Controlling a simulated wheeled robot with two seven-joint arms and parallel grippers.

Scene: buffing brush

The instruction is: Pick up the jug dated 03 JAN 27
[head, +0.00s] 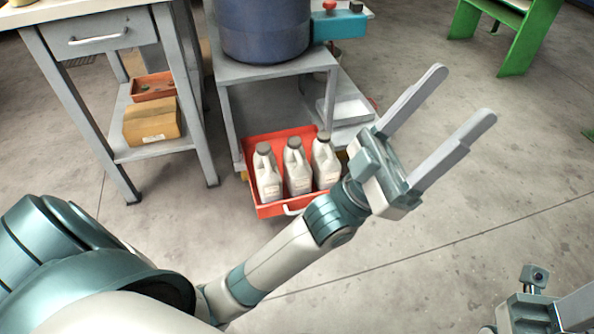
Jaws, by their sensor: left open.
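Three white jugs with grey caps stand upright in a row in an open red drawer (264,208): a left jug (267,178), a middle jug (297,172) and a right jug (325,160). Their labels are too small to read, so I cannot tell which is dated 03 JAN 27. My left gripper (464,92) is open and empty, to the right of the drawer, its fingers pointing up and right. Its wrist is close to the drawer's right front corner in the picture. Part of my right arm (535,300) shows at the lower right; its fingertips are not clearly visible.
The drawer has a pale handle (293,211) and sits low in a grey cart (262,72) bearing a dark blue drum (263,30). A grey workbench (98,35) with a cardboard box (152,121) stands left. A green frame (522,40) is at upper right. Floor at right is clear.

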